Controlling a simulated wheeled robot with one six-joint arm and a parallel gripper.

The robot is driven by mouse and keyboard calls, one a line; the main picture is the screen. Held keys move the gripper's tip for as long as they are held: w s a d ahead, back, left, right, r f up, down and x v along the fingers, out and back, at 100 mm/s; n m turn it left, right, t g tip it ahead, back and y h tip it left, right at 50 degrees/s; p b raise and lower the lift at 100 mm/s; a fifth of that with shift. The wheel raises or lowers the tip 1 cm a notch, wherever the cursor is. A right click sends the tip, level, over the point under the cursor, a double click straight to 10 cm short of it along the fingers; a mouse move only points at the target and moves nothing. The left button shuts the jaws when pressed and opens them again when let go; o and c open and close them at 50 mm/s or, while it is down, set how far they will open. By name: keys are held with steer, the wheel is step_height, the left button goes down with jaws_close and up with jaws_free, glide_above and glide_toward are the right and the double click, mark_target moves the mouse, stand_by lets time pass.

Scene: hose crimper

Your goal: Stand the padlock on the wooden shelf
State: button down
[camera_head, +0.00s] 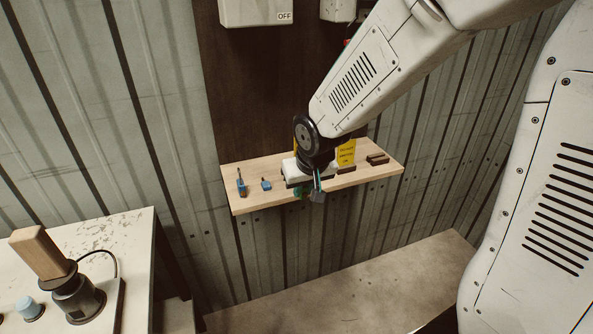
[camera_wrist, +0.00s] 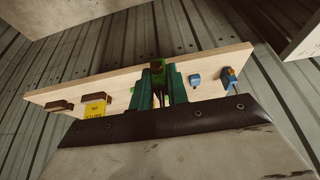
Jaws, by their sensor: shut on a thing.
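My gripper (camera_head: 311,190) is at the front edge of the wooden shelf (camera_head: 285,196), near its middle. It is shut on a green thing, which I take to be the padlock (camera_wrist: 157,66). In the wrist view the padlock sits between the two green-looking fingers (camera_wrist: 165,84), with the pale shelf (camera_wrist: 118,82) behind it. In the head view only a small green part of the padlock (camera_head: 300,193) shows beside the fingers. I cannot tell whether it touches the shelf.
A blue item with a dark upright part (camera_head: 241,184) and a small blue item (camera_head: 266,184) stand on the shelf's left. A yellow sign (camera_head: 347,153) and brown blocks (camera_head: 377,158) are on the right. Bare shelf shows between these and along the front. A white bench (camera_head: 120,232) is lower left.

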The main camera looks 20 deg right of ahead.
steer(key=w, duration=0.8)
steer(key=w+d+f, duration=0.1)
steer(key=w, duration=0.3)
steer(key=shift+s+f, duration=0.1)
steer(key=shift+f, duration=1.75)
steer(key=shift+f, duration=0.15)
steer(key=c, duration=1.4)
jaws_free()
steer(key=shift+o, duration=0.2)
